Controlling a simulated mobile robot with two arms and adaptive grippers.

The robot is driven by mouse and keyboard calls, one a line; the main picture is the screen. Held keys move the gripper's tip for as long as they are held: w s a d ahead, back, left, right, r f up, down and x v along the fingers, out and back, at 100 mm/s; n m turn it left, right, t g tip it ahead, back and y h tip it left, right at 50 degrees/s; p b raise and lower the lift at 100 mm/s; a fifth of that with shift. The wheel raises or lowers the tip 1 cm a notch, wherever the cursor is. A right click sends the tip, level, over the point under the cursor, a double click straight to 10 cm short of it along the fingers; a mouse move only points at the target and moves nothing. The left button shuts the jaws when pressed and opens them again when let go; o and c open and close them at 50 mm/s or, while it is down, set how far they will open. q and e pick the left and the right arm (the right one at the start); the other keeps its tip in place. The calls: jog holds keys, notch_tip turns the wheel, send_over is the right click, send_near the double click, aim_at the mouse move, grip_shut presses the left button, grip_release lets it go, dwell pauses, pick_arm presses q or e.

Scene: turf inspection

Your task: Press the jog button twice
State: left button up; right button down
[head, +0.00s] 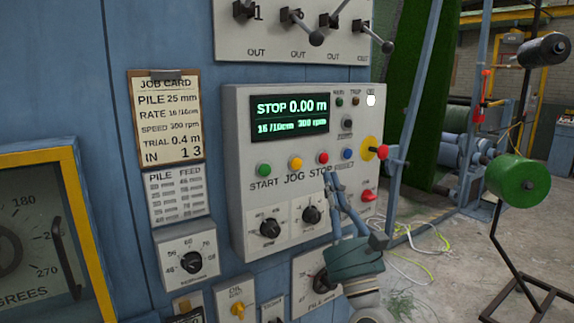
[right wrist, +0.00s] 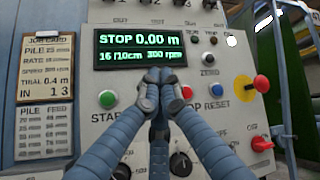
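The jog button (head: 295,163) is a yellow round button on the grey control panel (head: 240,215), between the green START button (head: 263,170) and the red STOP button (head: 322,158). My right gripper (head: 328,178) is shut and empty, its fingertips just below the STOP button in the head view. In the right wrist view its fingertips (right wrist: 159,76) meet below the display and hide the jog button; the STOP button (right wrist: 187,92) shows just right of them. Whether the tips touch the panel I cannot tell. My left gripper is out of view.
The display (head: 290,117) reads STOP 0.00 m. The blue RESET button (head: 347,153) and a red-and-yellow emergency-type knob (head: 381,152) lie to the right. Dials (head: 270,228) sit below the buttons. A job card (head: 168,115) hangs at left.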

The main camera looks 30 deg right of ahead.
aim_at(296, 164)
jog(key=shift+s+r, duration=0.15)
jog(key=shift+w+a+b, duration=0.15)
jog(key=shift+w+b, duration=0.35)
jog(key=shift+w, duration=1.75)
jog(key=shift+w+a+b, duration=0.15)
jog(key=shift+w+b, duration=0.3)
jog(key=shift+w, duration=1.75)
jog(key=shift+w, duration=0.15)
jog(key=shift+w, duration=0.3)
